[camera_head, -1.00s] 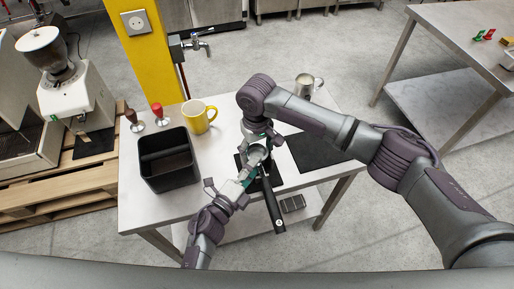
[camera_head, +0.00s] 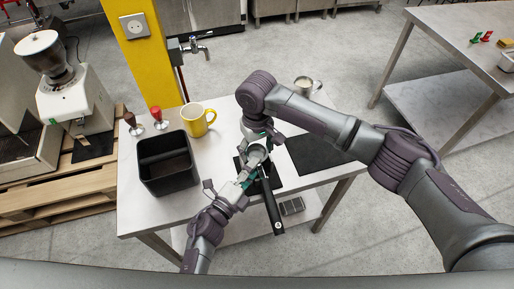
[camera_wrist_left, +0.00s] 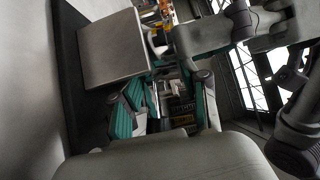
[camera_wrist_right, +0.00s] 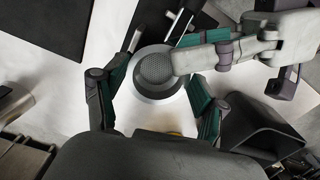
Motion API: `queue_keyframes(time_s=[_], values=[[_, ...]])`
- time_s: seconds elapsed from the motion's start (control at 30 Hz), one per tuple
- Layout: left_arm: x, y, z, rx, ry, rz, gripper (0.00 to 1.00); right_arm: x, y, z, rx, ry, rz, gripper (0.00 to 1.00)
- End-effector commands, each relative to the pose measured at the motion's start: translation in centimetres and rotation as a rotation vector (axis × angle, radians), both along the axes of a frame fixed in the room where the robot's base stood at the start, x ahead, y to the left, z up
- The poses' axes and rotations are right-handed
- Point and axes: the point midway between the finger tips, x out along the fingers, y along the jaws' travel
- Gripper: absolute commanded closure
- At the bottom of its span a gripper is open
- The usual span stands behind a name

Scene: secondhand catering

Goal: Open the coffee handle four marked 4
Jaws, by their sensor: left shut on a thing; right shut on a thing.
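The coffee handle has a round metal head (camera_head: 257,156) and a long black grip (camera_head: 271,208) that points toward me past the table's front edge. A pale mark shows near the grip's end, too small to read. My right gripper (camera_head: 260,143) reaches down over the head from behind. The exact contact is hidden in the left wrist view.
A black open bin (camera_head: 168,174) stands left on the table. Behind it are a yellow mug (camera_head: 195,121) and two tampers, one red (camera_head: 156,114), one brown (camera_head: 131,122). A metal jug (camera_head: 303,86) stands at the back right. A black mat (camera_head: 312,154) lies right.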

Motion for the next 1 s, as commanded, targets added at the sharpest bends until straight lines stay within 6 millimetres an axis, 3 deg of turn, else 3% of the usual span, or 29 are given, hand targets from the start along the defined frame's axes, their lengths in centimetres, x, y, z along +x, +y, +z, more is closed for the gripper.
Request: queue_keyframes(time_s=[0.03, 0.07, 0.1, 0.13, 0.7, 1.0], values=[[-0.32, 0.62, -1.59, 0.019, 0.035, 0.015, 1.0, 0.05, 0.62, 1.03, 0.033, 0.004, 0.005, 0.71], [-0.32, 0.62, -1.58, 0.019, 0.034, 0.015, 1.0, 0.05, 0.62, 1.12, 0.048, 0.011, 0.005, 0.72], [-0.31, 0.6, -1.56, 0.019, 0.034, 0.015, 1.0, 0.03, 0.62, 1.24, 0.068, 0.022, 0.005, 0.94], [-0.31, 0.58, -1.55, 0.019, 0.034, 0.015, 1.0, 0.04, 0.63, 1.33, 0.083, 0.029, 0.005, 1.0], [-0.29, 0.31, -1.43, 0.015, 0.03, 0.01, 1.0, 0.02, 0.26, 1.11, 0.123, 0.058, 0.001, 1.0], [-0.28, 0.23, -1.38, 0.013, 0.029, 0.009, 1.0, 0.0, 0.33, 2.0, 0.037, 0.009, 0.004, 1.0]])
